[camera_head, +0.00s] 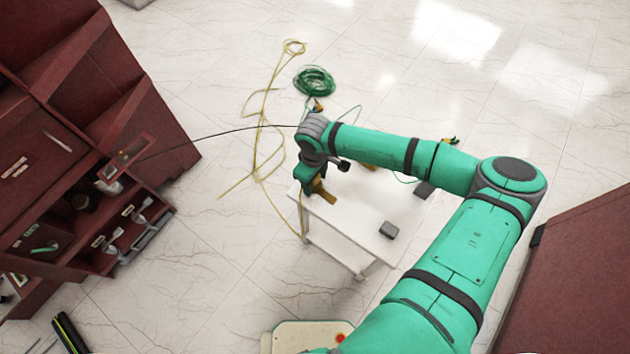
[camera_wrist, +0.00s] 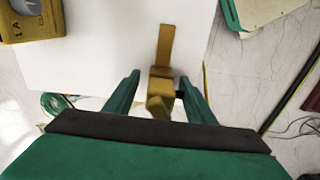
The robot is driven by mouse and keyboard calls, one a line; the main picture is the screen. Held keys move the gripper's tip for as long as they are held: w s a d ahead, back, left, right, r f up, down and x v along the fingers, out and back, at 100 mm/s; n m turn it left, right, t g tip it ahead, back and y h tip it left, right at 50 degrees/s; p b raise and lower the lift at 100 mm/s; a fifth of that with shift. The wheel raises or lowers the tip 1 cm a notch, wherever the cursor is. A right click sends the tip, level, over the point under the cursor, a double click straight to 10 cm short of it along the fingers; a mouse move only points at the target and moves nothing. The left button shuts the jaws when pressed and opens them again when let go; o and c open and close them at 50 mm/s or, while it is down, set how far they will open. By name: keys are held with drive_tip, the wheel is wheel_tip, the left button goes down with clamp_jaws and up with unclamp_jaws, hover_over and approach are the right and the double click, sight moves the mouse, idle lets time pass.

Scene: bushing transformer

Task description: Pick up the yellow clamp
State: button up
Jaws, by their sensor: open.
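The yellow clamp (camera_wrist: 164,50) lies on the white table (camera_wrist: 110,50) in the wrist view, with a flat strip pointing away from me and a bulkier near end. My gripper (camera_wrist: 158,80) is open, its two green fingers on either side of the bulky end, with a gap visible at each side. I cannot tell whether they touch it. In the head view my gripper (camera_head: 311,187) points down over the left end of the table, beside the yellow clamp (camera_head: 321,192). My wrist hides part of that end.
A grey block (camera_head: 389,230) sits on the table's right part. A yellow box-like object (camera_wrist: 30,20) is at the wrist view's upper left. A dark red cabinet (camera_head: 150,120) with tools stands left. A green coil (camera_head: 314,81) and yellow rope (camera_head: 262,130) lie on the floor.

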drive_tip(key=shift+f, duration=0.2)
drive_tip(key=c, duration=1.2)
drive_tip(key=shift+o, duration=0.4)
drive_tip(key=shift+w+r, duration=0.1)
drive_tip(key=shift+r, duration=0.05)
drive_tip(key=shift+r, duration=0.6)
drive_tip(key=s+a+r, duration=0.2)
drive_tip(key=s+r, duration=1.2)
drive_tip(key=r, duration=0.4)
drive_tip(key=shift+a, duration=0.4)
